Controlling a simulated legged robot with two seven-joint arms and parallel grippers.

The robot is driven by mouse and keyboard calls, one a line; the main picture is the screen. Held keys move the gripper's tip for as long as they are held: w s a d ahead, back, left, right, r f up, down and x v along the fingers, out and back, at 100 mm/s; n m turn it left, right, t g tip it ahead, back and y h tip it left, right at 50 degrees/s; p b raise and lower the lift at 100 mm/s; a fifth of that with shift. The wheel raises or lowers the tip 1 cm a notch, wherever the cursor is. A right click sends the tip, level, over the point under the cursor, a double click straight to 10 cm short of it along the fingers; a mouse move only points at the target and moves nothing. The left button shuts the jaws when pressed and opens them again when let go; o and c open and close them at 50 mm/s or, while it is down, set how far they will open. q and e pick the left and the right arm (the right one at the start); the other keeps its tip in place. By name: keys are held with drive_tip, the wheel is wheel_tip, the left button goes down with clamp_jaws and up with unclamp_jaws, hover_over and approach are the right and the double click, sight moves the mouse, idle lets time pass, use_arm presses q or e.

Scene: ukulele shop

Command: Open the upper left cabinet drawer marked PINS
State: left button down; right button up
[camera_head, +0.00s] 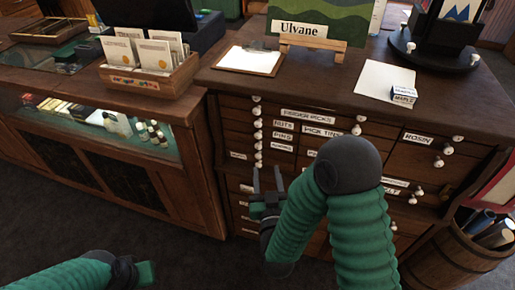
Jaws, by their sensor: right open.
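The wooden drawer cabinet (240,150) stands in the middle and right, with rows of small labelled drawers and white knobs. The drawer marked PINS (283,136) is in its upper left part, below the NUTS drawer (283,125), and looks shut. White knobs (257,135) line the cabinet's left edge there. My right gripper (267,176) is open and empty, fingers pointing up in the picture, below the PINS drawer and in front of the lower left drawers. My right arm hides the cabinet's middle drawers.
On the cabinet top are a clipboard (248,60), an Ulvane sign (304,30), a white paper (383,81) and a dark stand (435,45). A glass display counter (95,125) adjoins on the left. A barrel of rolls (450,250) stands at right. Dark floor lies in front.

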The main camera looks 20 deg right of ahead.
sight(258, 137)
drive_tip(key=b+x, duration=0.2)
drive_tip(key=x, duration=0.2)
drive_tip(key=b+x, duration=0.1)
drive_tip(key=x, duration=0.4)
drive_tip(key=a+b+x, duration=0.1)
drive_tip(key=b+x, duration=0.1)
drive_tip(key=x, duration=0.2)
drive_tip(key=shift+w+d+b, duration=0.15)
drive_tip(key=shift+w+b, duration=0.2)
drive_tip(key=shift+w, duration=0.1)
drive_tip(key=shift+w+a, duration=0.25)
drive_tip(key=shift+a, duration=0.05)
drive_tip(key=shift+d, duration=0.25)
drive_tip(key=c, duration=0.5)
use_arm(q)
wheel_tip(258, 137, down, 8)
drive_tip(key=a, duration=0.1)
drive_tip(key=shift+w, duration=0.15)
use_arm(e)
drive_tip(key=shift+a, duration=0.1)
clamp_jaws()
